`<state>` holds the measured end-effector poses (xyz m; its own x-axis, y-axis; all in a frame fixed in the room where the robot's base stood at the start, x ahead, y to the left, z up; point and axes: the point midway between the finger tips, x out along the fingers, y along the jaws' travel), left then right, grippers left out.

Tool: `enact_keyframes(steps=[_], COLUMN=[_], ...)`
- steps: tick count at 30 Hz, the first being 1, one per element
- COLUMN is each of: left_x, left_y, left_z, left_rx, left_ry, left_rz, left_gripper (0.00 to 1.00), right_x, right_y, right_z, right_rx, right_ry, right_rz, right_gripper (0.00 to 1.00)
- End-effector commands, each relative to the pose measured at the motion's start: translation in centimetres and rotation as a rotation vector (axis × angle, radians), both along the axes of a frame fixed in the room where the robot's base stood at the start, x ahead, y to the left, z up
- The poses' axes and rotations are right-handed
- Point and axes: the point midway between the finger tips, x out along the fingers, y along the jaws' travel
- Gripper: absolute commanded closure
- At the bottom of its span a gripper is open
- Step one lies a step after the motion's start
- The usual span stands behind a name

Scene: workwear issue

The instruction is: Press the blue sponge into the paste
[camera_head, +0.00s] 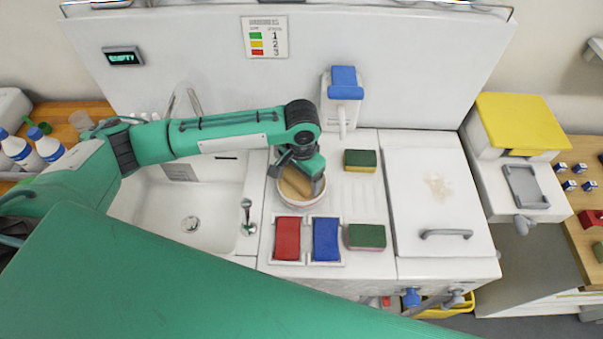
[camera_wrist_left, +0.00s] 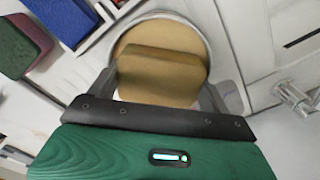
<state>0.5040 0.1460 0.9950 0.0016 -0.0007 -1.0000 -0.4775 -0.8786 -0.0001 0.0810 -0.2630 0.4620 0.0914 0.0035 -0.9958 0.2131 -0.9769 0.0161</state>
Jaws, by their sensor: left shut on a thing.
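My left gripper (camera_head: 303,178) is over the round white tub of tan paste (camera_head: 281,194), reaching down into its mouth. In the left wrist view, its fingers (camera_wrist_left: 160,85) are shut on a tan-brown block (camera_wrist_left: 165,65), at the paste surface (camera_wrist_left: 150,32) inside the tub (camera_wrist_left: 205,40). The block's colour is close to the paste; I cannot tell if it is a coated sponge. A blue sponge-like pad (camera_head: 326,239) lies in a white holder in front of the tub, apart from my gripper. My right gripper is not in view.
A red pad (camera_head: 287,238) lies left of the blue one. Green-topped sponges lie right of the holder (camera_head: 366,236) and behind it (camera_head: 360,160). A sink (camera_head: 190,215) with a tap is left; a white lid with a handle (camera_head: 440,200) is right.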

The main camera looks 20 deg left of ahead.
Motion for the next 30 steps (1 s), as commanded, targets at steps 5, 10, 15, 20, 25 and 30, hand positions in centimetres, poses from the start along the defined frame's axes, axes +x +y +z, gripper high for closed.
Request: enact_keyframes(steps=[5,10,15,20,25,30], left_x=[-0.03,-0.03,-0.04,-0.05,-0.05,-0.06], left_y=[-0.02,-0.02,-0.03,-0.02,-0.02,-0.01], left_z=[-0.02,-0.04,-0.05,-0.07,-0.10,-0.13], left_rx=[0.000,0.000,0.000,0.000,0.000,0.000], left_ry=[0.001,0.001,0.001,0.001,0.001,0.002], left_rz=[0.000,0.000,0.000,0.000,0.000,0.000], left_gripper=[0.38,0.38,0.38,0.38,0.38,0.38], right_x=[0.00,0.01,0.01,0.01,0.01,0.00], right_y=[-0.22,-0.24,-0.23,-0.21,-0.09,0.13], right_z=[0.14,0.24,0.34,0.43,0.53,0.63], right_rx=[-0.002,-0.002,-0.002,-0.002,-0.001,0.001], right_ry=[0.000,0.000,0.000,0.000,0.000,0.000], right_rz=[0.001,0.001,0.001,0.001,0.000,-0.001], right_gripper=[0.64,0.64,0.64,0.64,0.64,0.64])
